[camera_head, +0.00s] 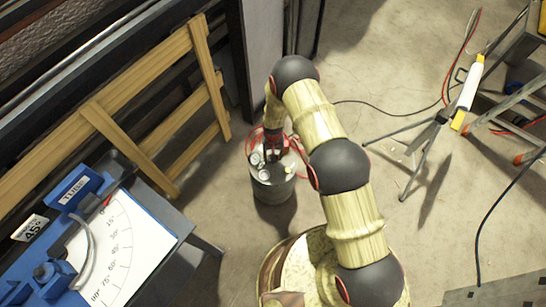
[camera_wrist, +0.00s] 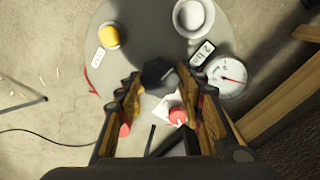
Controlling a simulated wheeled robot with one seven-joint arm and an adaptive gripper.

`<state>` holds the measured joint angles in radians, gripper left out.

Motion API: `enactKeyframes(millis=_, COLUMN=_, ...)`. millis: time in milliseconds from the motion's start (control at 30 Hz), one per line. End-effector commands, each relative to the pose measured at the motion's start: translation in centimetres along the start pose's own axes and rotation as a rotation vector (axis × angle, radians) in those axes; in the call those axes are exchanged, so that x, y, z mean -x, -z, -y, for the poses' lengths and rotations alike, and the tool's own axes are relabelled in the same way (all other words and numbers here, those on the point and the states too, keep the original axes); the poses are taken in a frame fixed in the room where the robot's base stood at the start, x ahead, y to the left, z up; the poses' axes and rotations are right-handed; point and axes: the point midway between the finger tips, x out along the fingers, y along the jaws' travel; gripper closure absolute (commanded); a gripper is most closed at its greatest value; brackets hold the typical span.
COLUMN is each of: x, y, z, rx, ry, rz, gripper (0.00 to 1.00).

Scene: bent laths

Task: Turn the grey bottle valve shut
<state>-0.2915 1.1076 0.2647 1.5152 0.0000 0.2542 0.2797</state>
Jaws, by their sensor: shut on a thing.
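The grey bottle (camera_head: 273,188) stands upright on the floor, with gauges and red hoses about its top. Its round grey top (camera_wrist: 146,20) fills the upper middle of the wrist view. My gripper (camera_wrist: 157,76) reaches down over this top, its fingers on either side of a dark grey valve knob (camera_wrist: 157,72), and is shut on it. In the head view my gripper (camera_head: 274,148) is at the bottle top, where the knob is hidden. The knob's turn angle cannot be told.
On the bottle top are a yellow knob (camera_wrist: 109,36), a white round part (camera_wrist: 193,17) and a dial gauge (camera_wrist: 227,76). A wooden frame (camera_head: 150,100) and a bench with an angle scale (camera_head: 125,240) stand left. A tripod stand (camera_head: 425,135) stands right, with free floor between.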

Motion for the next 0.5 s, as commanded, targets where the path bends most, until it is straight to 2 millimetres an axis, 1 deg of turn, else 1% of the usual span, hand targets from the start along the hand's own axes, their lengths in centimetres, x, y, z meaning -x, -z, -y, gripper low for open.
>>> enactKeyframes(millis=500, x=-0.04, y=0.02, z=0.00, rx=-0.490, ry=0.000, rz=-0.001, gripper=0.87)
